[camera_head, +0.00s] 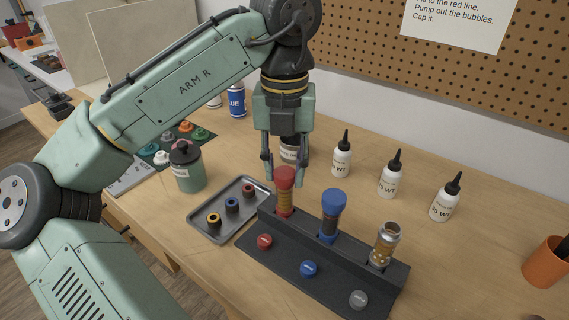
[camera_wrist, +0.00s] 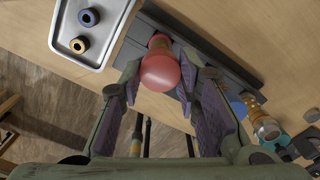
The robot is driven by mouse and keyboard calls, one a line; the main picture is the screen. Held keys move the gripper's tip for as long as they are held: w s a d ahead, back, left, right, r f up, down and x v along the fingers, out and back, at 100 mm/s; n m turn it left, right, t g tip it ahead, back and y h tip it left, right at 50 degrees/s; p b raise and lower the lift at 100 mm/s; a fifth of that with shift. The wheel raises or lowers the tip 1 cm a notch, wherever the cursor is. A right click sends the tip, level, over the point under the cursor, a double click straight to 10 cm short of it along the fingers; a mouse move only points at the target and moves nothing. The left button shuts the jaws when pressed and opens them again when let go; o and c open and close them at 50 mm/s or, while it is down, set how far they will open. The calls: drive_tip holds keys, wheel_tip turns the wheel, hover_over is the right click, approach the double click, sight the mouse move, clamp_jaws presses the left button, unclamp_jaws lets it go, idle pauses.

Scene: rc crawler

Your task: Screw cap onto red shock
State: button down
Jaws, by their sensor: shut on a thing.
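The red shock (camera_head: 285,203) stands upright at the left end of the dark stand (camera_head: 330,262). The cap looks seated on the shock's top, but I cannot tell how tightly. The shock's body (camera_wrist: 159,42) is partly hidden behind the cap there.
A blue-topped shock (camera_head: 331,210) and an uncapped grey shock (camera_head: 385,246) stand to the right. A metal tray (camera_head: 207,238) holds yellow, blue and red ringed parts. Several white bottles (camera_head: 390,182) stand behind. A green jar (camera_head: 188,172) stands left. The right table is mostly clear.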

drive_tip(key=c, duration=1.1)
unclamp_jaws()
